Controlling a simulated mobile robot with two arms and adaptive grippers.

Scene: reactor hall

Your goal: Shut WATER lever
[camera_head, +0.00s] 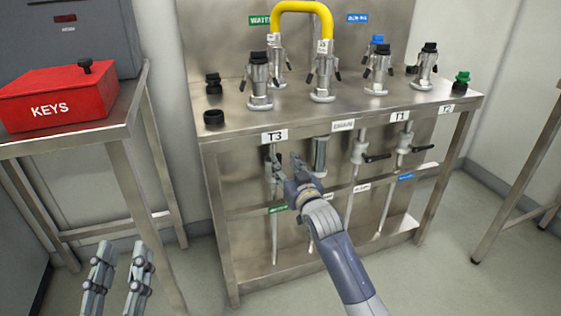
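The WATER line is a thin vertical pipe (274,240) under the steel bench, below the T3 label (274,136). A green label (278,209) marks it. Its lever is mostly hidden by my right gripper, so I cannot tell how it is turned. My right gripper (284,160) is in front of the upper part of this pipe, with its fingers apart and pointing up. I cannot tell whether it touches the lever. My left gripper (119,256) is open and empty at the lower left, away from the bench.
Other pipes carry black levers, one in the middle (377,157) and one at the right (422,149), both sideways. The steel bench (230,125) holds several couplings and a yellow hose (303,7). A red KEYS box (60,98) stands on a side table. Floor left of the bench is clear.

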